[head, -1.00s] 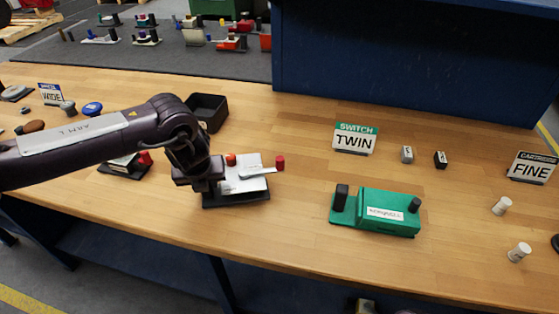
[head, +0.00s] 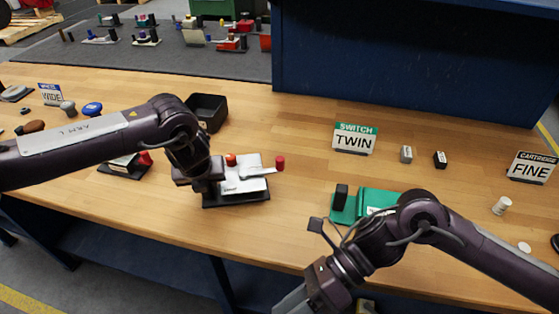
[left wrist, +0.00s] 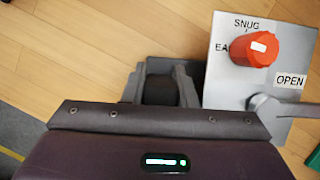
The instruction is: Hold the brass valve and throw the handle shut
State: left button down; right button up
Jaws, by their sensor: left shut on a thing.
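The valve unit has a silver-grey plate (head: 232,186) on a black base (head: 237,203), left of centre on the bench. No brass colour shows. Its orange-red knob (head: 231,160) also shows in the left wrist view (left wrist: 255,48), beside the words SNUG and a partly hidden EA. The grey handle (left wrist: 272,106) lies near the OPEN label (left wrist: 290,80); its red tip (head: 280,163) points right in the head view. My left gripper (left wrist: 160,88) is shut on a dark post at the plate's left side. My right gripper (head: 290,301) is low at the bottom edge, apart from the valve, its fingertips unclear.
A green unit (head: 343,207) stands right of the valve, partly hidden by my right arm. A black bin (head: 208,108) stands behind the valve. Another unit with a red knob (head: 145,158) is behind my left arm. Bench between valve and TWIN sign (head: 355,140) is clear.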

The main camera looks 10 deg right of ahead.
jog(key=w+d+r+n+t+y, duration=0.1)
jog(key=w+d+r+t+y, duration=0.15)
jog(key=w, duration=1.05)
jog(key=n+t+h, duration=0.1)
jog(key=n+t, duration=0.2)
jog(key=t, duration=0.2)
send_near(280, 162)
jog(key=x, duration=0.7)
jog(key=w+f+x, duration=0.1)
jog(key=x, duration=0.2)
grip_shut()
